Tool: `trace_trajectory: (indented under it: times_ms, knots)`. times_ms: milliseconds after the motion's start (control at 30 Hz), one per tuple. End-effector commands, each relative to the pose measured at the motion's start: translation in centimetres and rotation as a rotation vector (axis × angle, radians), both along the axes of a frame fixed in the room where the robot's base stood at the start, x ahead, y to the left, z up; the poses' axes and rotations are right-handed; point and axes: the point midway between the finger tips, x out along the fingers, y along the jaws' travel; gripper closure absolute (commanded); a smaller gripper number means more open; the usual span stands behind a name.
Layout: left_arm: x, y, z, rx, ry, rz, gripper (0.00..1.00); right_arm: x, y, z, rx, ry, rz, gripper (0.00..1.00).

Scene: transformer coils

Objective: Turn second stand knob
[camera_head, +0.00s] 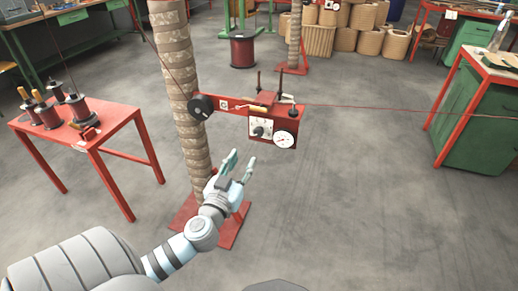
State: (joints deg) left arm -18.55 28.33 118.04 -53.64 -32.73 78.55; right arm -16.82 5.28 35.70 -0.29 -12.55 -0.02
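A stand with a thick wrapped column (177,80) rises from a red base plate (229,232). A red arm on it carries a red box (283,117) with a small dark knob (259,131) on a white plate and a round dial (284,139) beside it. A black pulley wheel (201,106) sits at the arm's left end. My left gripper (240,164) is open and empty, below and a little left of the knob, apart from it. My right gripper is not in view.
A red table (122,121) with several spools stands at the left. A green cabinet (474,110) stands at the right. A thin red wire (380,107) runs from the box towards the right. Another stand (294,50) is farther back. The floor right of the box is clear.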

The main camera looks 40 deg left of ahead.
Motion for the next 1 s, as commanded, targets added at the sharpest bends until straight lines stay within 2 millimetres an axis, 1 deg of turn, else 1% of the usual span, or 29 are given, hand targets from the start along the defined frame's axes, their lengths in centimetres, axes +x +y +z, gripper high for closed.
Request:
trace_trajectory:
  times_ms: [33,167,300,400,500,667,900,967,1000]
  knots:
    - [0.8,0.3,0.4,-0.002,-0.002,0.002,0.65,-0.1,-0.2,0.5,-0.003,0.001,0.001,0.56]
    - [4.0,1.4,0.6,-0.002,-0.001,0.002,0.65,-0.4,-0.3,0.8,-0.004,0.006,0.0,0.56]
    - [8.1,2.8,0.6,-0.004,0.001,0.002,0.65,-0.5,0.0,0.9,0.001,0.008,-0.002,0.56]
    - [10.3,3.5,0.5,-0.005,0.002,0.001,0.65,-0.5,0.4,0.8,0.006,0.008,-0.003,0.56]
    - [11.7,4.1,0.4,-0.003,0.003,0.0,0.65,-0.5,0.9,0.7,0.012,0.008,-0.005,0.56]
    - [12.7,4.4,0.4,-0.003,0.005,-0.001,0.65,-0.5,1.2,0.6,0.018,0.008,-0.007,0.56]
    - [12.8,4.4,0.4,-0.004,0.005,-0.002,0.65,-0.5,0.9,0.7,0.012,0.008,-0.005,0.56]
    - [12.8,4.4,0.4,-0.004,0.005,-0.002,0.75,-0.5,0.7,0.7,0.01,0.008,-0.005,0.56]
    - [12.8,4.4,0.4,-0.004,0.005,-0.002,0.81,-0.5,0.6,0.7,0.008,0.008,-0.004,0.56]
